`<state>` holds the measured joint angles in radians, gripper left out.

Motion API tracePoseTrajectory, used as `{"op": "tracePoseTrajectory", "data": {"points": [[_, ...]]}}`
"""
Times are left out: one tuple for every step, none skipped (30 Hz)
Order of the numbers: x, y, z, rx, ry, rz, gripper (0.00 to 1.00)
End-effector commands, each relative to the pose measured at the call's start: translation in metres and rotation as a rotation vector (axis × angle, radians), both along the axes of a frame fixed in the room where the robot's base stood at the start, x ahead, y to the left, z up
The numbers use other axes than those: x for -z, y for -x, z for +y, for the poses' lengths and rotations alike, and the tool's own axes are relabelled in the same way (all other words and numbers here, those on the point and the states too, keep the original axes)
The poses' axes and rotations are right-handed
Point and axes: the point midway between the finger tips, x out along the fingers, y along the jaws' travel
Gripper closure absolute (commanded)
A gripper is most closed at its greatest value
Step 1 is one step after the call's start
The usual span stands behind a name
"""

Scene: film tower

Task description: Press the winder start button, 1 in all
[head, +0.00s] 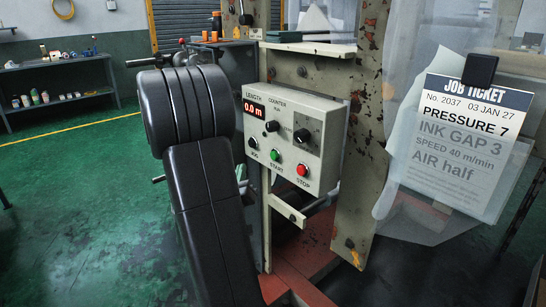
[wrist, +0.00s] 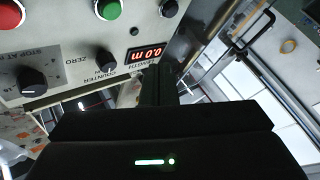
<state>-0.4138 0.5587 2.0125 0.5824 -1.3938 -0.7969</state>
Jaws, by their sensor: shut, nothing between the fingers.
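The winder control box (head: 330,128) is a pale panel on the machine frame in the head view. Its green START button (head: 275,154) sits in the bottom row, between the black JOG button (head: 253,142) and the red STOP button (head: 302,169). In the wrist view the panel is upside down, with the green button (wrist: 107,8) cut by the top edge. My gripper (wrist: 158,76) shows there as narrow dark shut fingers, near the length display and apart from the green button in the picture. The gap to the panel is unclear. In the head view my arm hides the gripper.
The length display (head: 253,108) reads 0.0 m. Counter and stop-at knobs share the panel. A job ticket (head: 470,140) hangs at right beside the rusty frame post (head: 362,130). A shelf (head: 55,90) stands far left, with open green floor (head: 80,200) before it.

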Motion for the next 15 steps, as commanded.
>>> {"op": "tracePoseTrajectory", "data": {"points": [[0.0,-0.003,-0.005,0.004,0.001,0.001,1.0],[-0.001,-0.005,-0.008,0.003,0.001,0.001,1.0],[-0.001,-0.008,-0.012,0.004,0.001,0.001,1.0],[-0.001,-0.01,-0.016,0.005,0.0,0.001,1.0],[-0.001,-0.012,-0.019,0.004,0.002,0.001,1.0],[-0.001,-0.016,-0.024,0.006,0.001,0.002,1.0],[-0.001,-0.019,-0.028,0.005,0.001,0.002,1.0],[-0.001,-0.022,-0.031,0.004,0.0,0.001,1.0],[-0.002,-0.025,-0.036,0.005,0.001,0.002,1.0],[-0.002,-0.027,-0.039,0.004,0.002,0.001,1.0],[-0.002,-0.03,-0.043,0.005,0.001,0.002,1.0],[-0.001,-0.032,-0.047,0.004,0.001,0.002,1.0],[0.001,-0.035,-0.05,0.003,0.0,0.001,1.0],[0.002,-0.037,-0.052,0.004,-0.001,-0.001,1.0],[0.002,-0.039,-0.055,0.003,-0.001,-0.002,1.0]]}}
